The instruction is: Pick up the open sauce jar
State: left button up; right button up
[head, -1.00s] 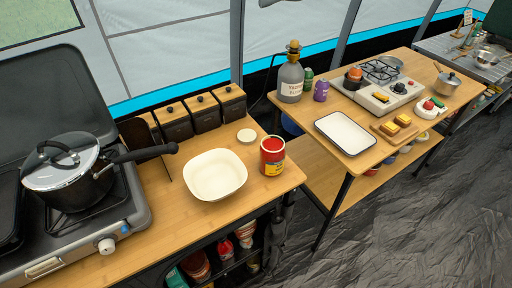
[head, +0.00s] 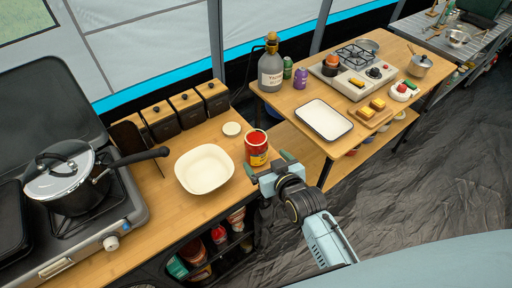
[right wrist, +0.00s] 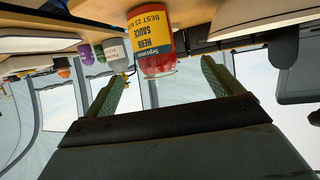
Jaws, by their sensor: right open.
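The open sauce jar (head: 257,150) is red with a yellow label and stands upright near the right front corner of the wooden counter (head: 226,198). Its red contents show at the top. My right gripper (head: 270,167) is open and empty at the counter's front edge, just in front of the jar. In the right wrist view, which looks upside down, the jar (right wrist: 152,42) appears beyond the spread fingers (right wrist: 163,88), roughly between them; I see no contact. My left gripper is not in view.
A white bowl (head: 204,169) stands left of the jar, and a round white lid (head: 232,129) lies behind it. Several dark canisters (head: 187,108) line the back. A pot (head: 66,173) sits on the left stove. A second table holds a white tray (head: 324,119).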

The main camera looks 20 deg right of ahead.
aim_at(258, 153)
jog(key=x, duration=0.9)
jog(key=shift+w+d+b, duration=0.2)
jog(key=shift+d+b, duration=0.15)
jog(key=shift+w+a+f, duration=0.1)
jog(key=shift+w+f, duration=0.2)
jog(key=shift+w, duration=0.25)
jog(key=c, duration=1.4)
jog(key=shift+r, duration=0.15)
jog(key=shift+c, duration=0.6)
jog(key=shift+r, duration=0.2)
notch_tip(258, 153, up, 10)
jog(key=p, duration=0.1)
jog(key=shift+f, duration=0.25)
